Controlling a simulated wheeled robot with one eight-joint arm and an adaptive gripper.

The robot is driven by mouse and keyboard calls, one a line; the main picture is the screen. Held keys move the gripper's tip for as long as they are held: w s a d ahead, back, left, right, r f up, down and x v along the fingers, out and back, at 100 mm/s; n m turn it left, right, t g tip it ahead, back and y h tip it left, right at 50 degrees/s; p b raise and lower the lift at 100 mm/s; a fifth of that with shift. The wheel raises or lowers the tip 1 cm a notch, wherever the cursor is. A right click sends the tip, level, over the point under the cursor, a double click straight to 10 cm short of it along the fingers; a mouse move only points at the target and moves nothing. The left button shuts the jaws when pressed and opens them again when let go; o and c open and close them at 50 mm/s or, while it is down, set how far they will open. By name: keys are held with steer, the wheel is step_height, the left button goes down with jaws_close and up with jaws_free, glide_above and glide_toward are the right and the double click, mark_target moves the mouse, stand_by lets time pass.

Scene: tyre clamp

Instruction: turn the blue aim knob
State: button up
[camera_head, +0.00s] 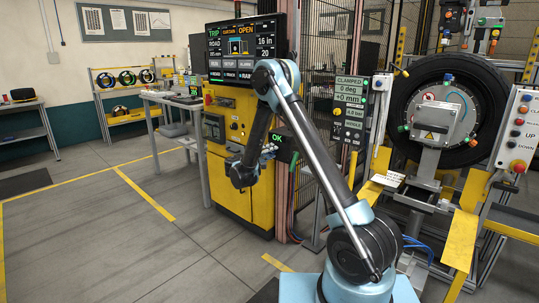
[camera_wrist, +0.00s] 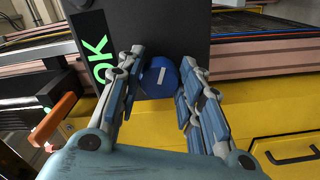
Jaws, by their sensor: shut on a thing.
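The blue aim knob (camera_wrist: 158,77) shows in the wrist view as a round blue cap with a white line, on the face of a dark box (camera_wrist: 155,32) with a green OK display (camera_wrist: 98,46). My gripper (camera_wrist: 160,70) has one finger on each side of the knob and is shut on it. The white line points nearly straight up in the wrist view, leaning slightly. In the head view my gripper (camera_head: 266,152) is at the OK box (camera_head: 281,143). The knob cannot be made out there.
The yellow cabinet (camera_head: 256,185) stands right behind my wrist, under a dark screen (camera_head: 240,50). An orange lever (camera_wrist: 52,119) is left of my fingers. The clamped tyre (camera_head: 486,148) and a CLAMPED sign (camera_head: 349,91) stand at right. Floor at left is open.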

steer(key=shift+s+f+m, duration=0.15)
steer(key=shift+f+m, duration=0.05)
steer(key=shift+m, duration=0.7)
steer(key=o, duration=1.1)
steer(key=shift+c, duration=0.2)
steer(key=v, duration=1.2)
